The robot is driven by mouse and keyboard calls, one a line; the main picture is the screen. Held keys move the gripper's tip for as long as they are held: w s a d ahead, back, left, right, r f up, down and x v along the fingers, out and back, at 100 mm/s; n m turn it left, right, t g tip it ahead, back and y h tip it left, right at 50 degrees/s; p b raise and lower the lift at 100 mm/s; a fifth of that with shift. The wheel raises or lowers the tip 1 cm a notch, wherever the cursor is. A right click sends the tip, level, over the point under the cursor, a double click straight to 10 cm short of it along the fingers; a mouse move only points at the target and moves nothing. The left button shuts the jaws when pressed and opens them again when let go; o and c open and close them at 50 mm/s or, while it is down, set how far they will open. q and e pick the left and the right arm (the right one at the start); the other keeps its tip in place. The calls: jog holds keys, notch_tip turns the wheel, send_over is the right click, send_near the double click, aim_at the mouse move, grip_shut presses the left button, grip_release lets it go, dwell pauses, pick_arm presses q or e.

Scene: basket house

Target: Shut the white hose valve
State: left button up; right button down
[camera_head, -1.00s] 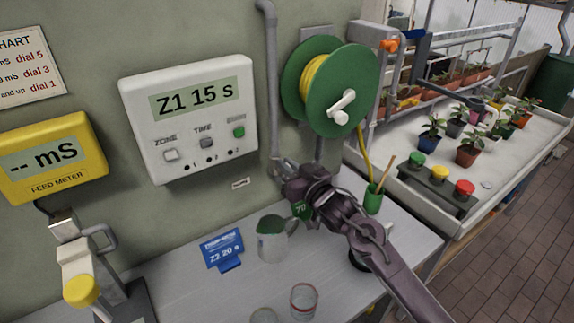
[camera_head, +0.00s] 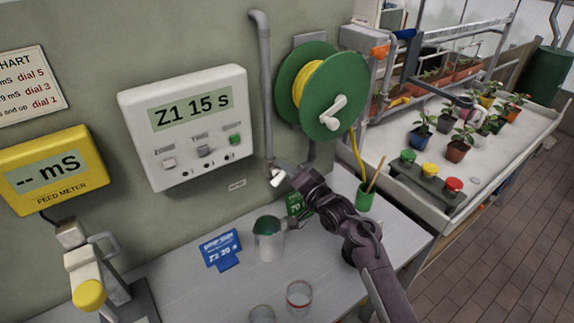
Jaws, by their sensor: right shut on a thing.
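The grey pipe (camera_head: 264,85) runs down the wall. At its lower end, a small white valve handle (camera_head: 277,177) shows at the tip of my right gripper (camera_head: 286,175). My right gripper is shut on this white handle, and its fingers cover part of it. The handle's exact angle to the pipe is hard to tell at this size. A green hose reel (camera_head: 342,95) with yellow hose and a white crank hangs to the right of the pipe. My left gripper is not in view.
A white controller (camera_head: 190,125) hangs left of the pipe. Potted plants stand on the right bench.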

jog(key=m, duration=0.2)
jog(key=m+p, duration=0.1)
jog(key=m, duration=0.1)
jog(key=shift+w+d+f, duration=0.1)
jog(key=shift+d+f, duration=0.05)
jog(key=shift+f, duration=0.2)
jog(key=shift+f+m+p, duration=0.35)
jog(key=shift+m+p, duration=0.2)
jog(key=shift+m, duration=0.65)
jog(key=c, duration=1.5)
grip_release()
jog(key=shift+d, duration=0.1)
jog(key=shift+b+v, duration=0.7)
jog(key=shift+v, duration=3.2)
